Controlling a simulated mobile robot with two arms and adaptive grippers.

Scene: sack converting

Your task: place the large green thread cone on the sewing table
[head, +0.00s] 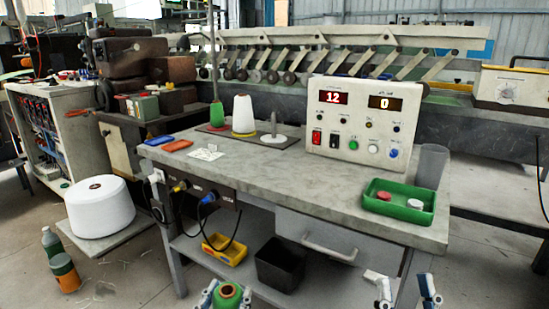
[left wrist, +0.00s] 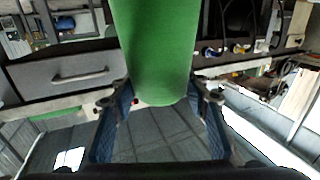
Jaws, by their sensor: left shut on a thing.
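The large green thread cone (head: 228,292) is at the bottom of the head view, in front of the sewing table (head: 300,185) and below its top. My left gripper (head: 226,301) is shut on it. In the left wrist view the green cone (left wrist: 157,50) fills the space between the two fingers (left wrist: 160,112). My right gripper (head: 406,297) is at the bottom right, its two fingers apart with nothing seen between them. On the table top stand a small green cone (head: 217,114), a white cone (head: 243,114) and a bare spindle (head: 273,128).
The front middle of the top is clear. A drawer (head: 330,244) is below; yellow (head: 224,249) and black (head: 280,264) bins stand underneath.

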